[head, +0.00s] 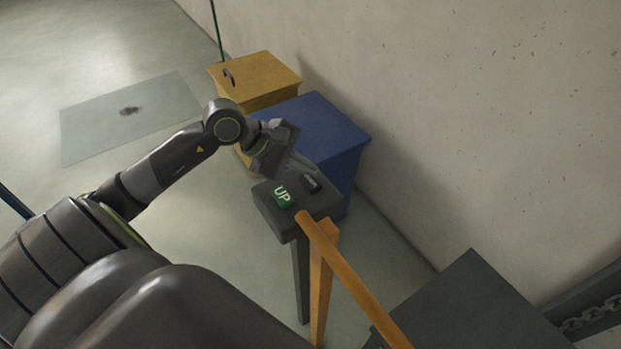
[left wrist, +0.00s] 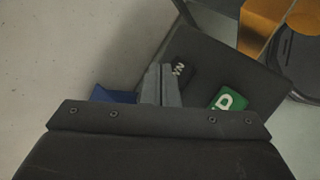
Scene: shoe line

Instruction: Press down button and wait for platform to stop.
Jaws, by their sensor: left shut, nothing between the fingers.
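The dark control box (head: 270,215) stands on a post beside the orange rail. On its top are a green UP button (head: 282,195) and a black button (head: 311,183), whose lettering ends in "WN" in the left wrist view (left wrist: 179,72). My left gripper (head: 312,171) is shut and empty, its fingertips right at the black button. In the left wrist view the closed fingers (left wrist: 160,80) lie over the left side of that button. I cannot tell whether they touch it. The green button (left wrist: 231,98) is to their right, clear of them. My right gripper is not in view.
An orange rail (head: 352,275) runs close to the control box. A blue cabinet (head: 325,135) and a yellow cabinet (head: 262,75) stand behind it along the wall. A dark flat-topped block (head: 470,300) is at the lower right, near a chain (head: 590,318). Open floor lies left.

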